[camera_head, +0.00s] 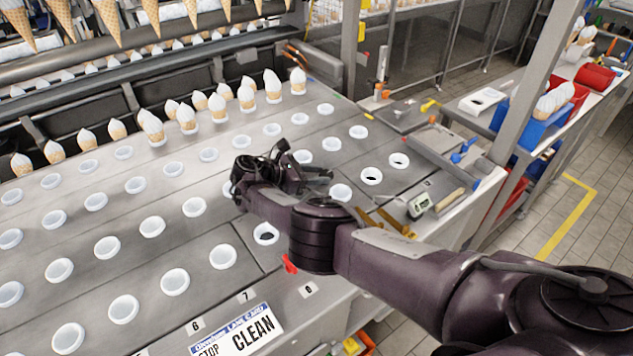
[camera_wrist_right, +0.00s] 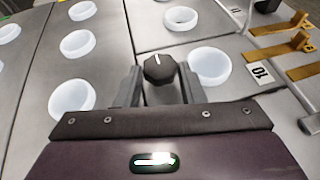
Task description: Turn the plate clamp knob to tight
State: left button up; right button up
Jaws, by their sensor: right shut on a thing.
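The plate clamp knob (camera_wrist_right: 159,68) is a dark, faceted knob with a white pointer line on top. In the right wrist view it sits between the two fingers of my right gripper (camera_wrist_right: 160,76), which is shut on it. The pointer line points up and slightly left in that view. In the head view my right gripper (camera_head: 270,172) is low over the middle of the metal plate (camera_head: 155,207), and I cannot make out the knob behind it. My left gripper is not in view.
White ring holders (camera_head: 150,227) stand in rows around the gripper. Filled cones (camera_head: 247,97) stand along the back. Brass clamps (camera_head: 388,222) and a small timer (camera_head: 420,205) lie at the right.

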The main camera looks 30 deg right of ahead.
jog(key=shift+f, duration=0.1)
dwell(0.3)
jog(key=o, duration=1)
jog(key=b+v, duration=0.1)
jog(key=v, duration=0.7)
jog(key=shift+d, duration=0.1)
